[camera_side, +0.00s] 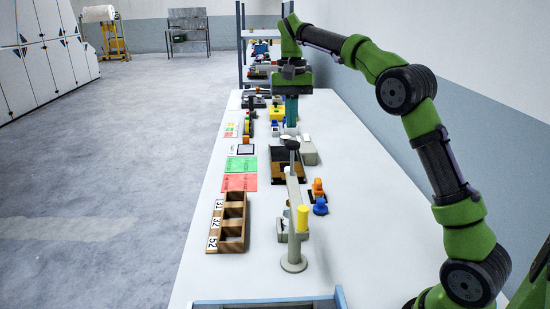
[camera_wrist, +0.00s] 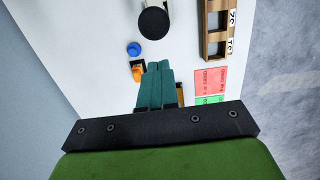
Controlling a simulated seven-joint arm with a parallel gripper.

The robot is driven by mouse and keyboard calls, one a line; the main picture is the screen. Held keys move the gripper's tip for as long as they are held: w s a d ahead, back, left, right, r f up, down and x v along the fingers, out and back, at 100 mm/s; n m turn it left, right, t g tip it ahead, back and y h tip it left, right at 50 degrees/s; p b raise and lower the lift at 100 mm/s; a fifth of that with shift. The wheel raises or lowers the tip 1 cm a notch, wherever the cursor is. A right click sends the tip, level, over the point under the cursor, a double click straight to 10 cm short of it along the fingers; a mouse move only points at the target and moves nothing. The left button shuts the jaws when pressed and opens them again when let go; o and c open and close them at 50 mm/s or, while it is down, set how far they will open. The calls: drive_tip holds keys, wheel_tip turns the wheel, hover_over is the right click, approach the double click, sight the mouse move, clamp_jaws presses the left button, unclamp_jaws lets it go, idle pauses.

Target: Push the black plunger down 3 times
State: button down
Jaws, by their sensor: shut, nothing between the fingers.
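My gripper (camera_side: 291,124) is shut and empty, with its teal fingers pointing down over the far half of the table. In the wrist view the fingers (camera_wrist: 155,66) show pressed together. A round black head (camera_side: 290,143) tops a grey post nearer the side camera; from above it is a black disc (camera_wrist: 153,22), apart from the fingertips. I cannot tell whether this is the plunger. A black and brown box (camera_side: 288,165) stands just behind the post, on the near side of the fingers. In the wrist view the fingers hide most of it.
A wooden numbered tray (camera_side: 231,236) and green and red mats (camera_side: 240,164) lie left on the table (camera_side: 350,240). An orange piece (camera_side: 318,187) and a blue piece (camera_side: 320,206) sit right of the post. The table's right side is clear.

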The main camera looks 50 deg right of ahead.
drive_tip(key=shift+w+d+r, duration=0.15)
drive_tip(key=shift+r, duration=1.95)
drive_tip(key=s+a+r+n+t, duration=0.1)
drive_tip(key=s+a+n+t, duration=0.4)
drive_tip(key=s, duration=0.7)
drive_tip(key=s+a+f+t+y, duration=0.1)
drive_tip(key=s+a+f+t, duration=0.2)
drive_tip(key=s+a+f, duration=0.5)
drive_tip(key=s+f, duration=0.3)
drive_tip(key=shift+a, duration=0.2)
